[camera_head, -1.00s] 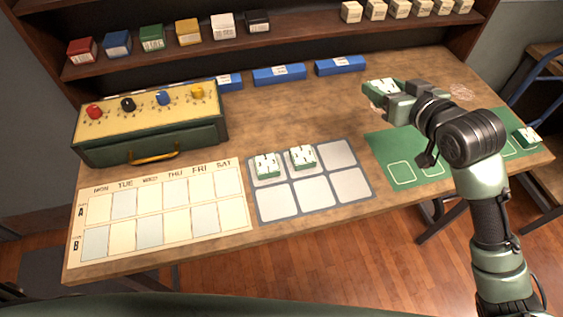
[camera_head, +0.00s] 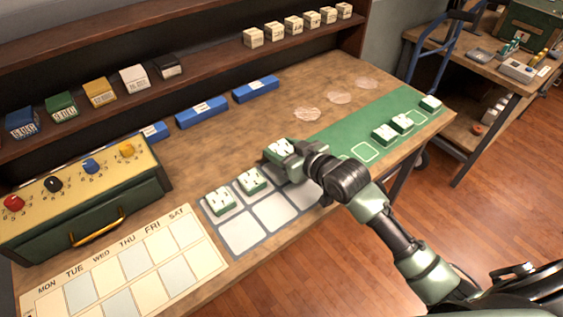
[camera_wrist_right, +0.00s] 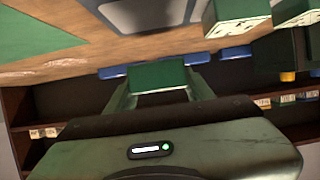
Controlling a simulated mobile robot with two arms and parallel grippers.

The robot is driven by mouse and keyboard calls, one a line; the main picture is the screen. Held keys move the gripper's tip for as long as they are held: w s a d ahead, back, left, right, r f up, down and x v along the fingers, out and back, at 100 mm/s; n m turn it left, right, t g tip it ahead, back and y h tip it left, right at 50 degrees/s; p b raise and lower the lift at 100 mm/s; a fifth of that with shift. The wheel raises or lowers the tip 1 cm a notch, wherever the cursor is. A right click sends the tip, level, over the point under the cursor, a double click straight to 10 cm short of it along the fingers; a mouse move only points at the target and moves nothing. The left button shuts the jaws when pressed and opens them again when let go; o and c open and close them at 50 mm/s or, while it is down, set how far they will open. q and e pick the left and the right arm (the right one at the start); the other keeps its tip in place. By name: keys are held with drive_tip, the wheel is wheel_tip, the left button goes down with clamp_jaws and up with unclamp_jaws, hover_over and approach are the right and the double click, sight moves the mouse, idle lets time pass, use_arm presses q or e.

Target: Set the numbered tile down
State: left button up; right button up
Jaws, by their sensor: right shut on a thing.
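My right gripper (camera_head: 290,155) is shut on a green and white tile (camera_head: 279,147), over the far right cell of the grey sorting mat (camera_head: 238,258). The held tile shows as a green block in the right wrist view (camera_wrist_right: 157,77). I cannot tell whether it touches the mat. Two similar tiles sit in the mat's far row, the left one (camera_head: 220,200) and the middle one (camera_head: 252,180). The gripper and arm hide part of the right-hand cells. The print on the tiles is too small to read. My left gripper is out of view.
A green mat (camera_head: 349,129) with several tiles lies to the right. A weekday chart (camera_head: 130,272) and a box with coloured knobs (camera_head: 75,190) stand left. Blue blocks (camera_head: 203,112) line the back below the shelf. The near mat cells are empty.

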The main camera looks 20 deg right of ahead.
drive_tip(key=shift+f, duration=2.7)
drive_tip(key=shift+f, duration=0.15)
drive_tip(key=o, duration=1.5)
drive_tip(key=shift+r, duration=0.2)
drive_tip(key=v, duration=1.2)
drive_tip(key=shift+f+b, duration=0.1)
drive_tip(key=shift+b, duration=0.25)
